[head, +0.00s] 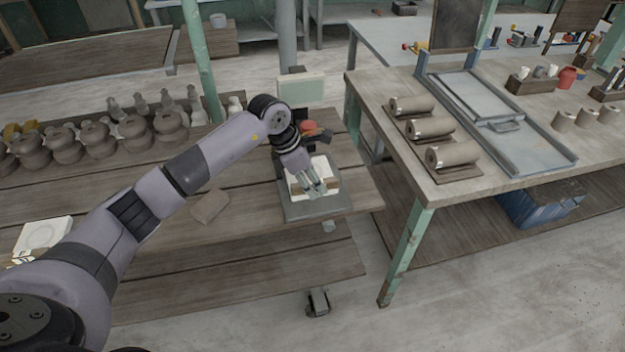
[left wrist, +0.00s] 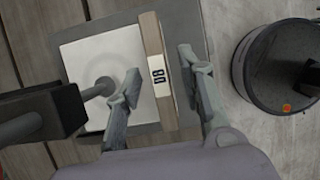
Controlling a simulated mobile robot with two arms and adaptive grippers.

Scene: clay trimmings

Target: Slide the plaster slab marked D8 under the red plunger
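The plaster slab marked D8 (head: 321,164) lies on the grey base plate (head: 318,208) of a small press. In the left wrist view, its white top (left wrist: 86,62) and pale labelled edge (left wrist: 157,75) show. A grey plunger foot and rod (left wrist: 105,86) overlie the slab's top; contact cannot be told. A red part (head: 309,128) shows on the press behind my wrist. My left gripper (head: 319,190) is at the slab's near edge. Its fingers (left wrist: 160,72) are apart, one over the white top and one beyond the labelled edge. My right gripper is out of view.
White blocks (head: 45,236) lie at the bench's left end. A flat brown piece (head: 210,206) lies left of the press. Clay-coloured pots (head: 135,130) line the back. A second table (head: 455,195) with clay rolls (head: 430,128) stands right, across a gap.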

